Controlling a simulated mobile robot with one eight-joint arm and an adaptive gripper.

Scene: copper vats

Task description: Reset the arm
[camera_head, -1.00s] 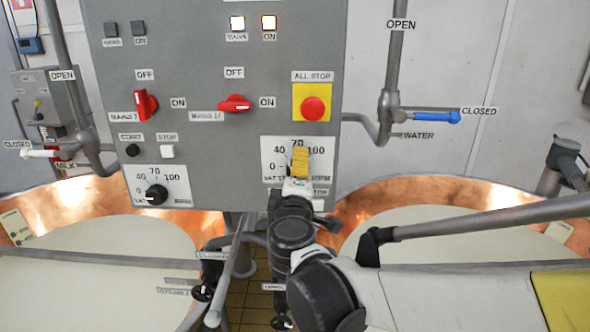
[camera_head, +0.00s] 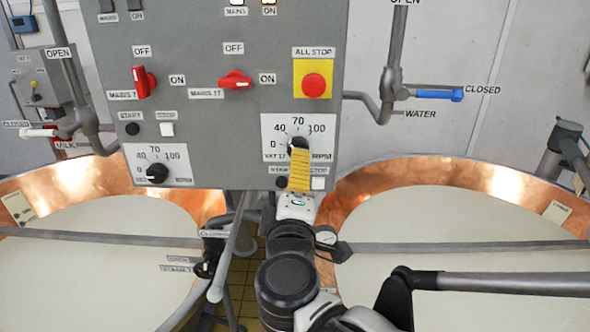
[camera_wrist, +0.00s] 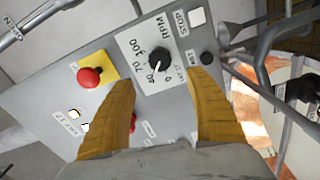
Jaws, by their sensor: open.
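My gripper (camera_head: 299,168) is in front of the lower right part of the grey control panel (camera_head: 205,110) in the head view. In the wrist view its two yellow fingers (camera_wrist: 163,105) are spread apart with nothing between them. The black speed knob (camera_wrist: 158,66) lies beyond the fingertips in the wrist view, apart from them. In the head view the same knob shows just above the finger and is partly covered by it.
Red switches (camera_head: 235,80) and a red stop button (camera_head: 314,84) sit on the panel. Copper vats (camera_head: 470,170) with pale contents stand on both sides, crossed by grey bars. A blue-handled water valve (camera_head: 440,95) is at right.

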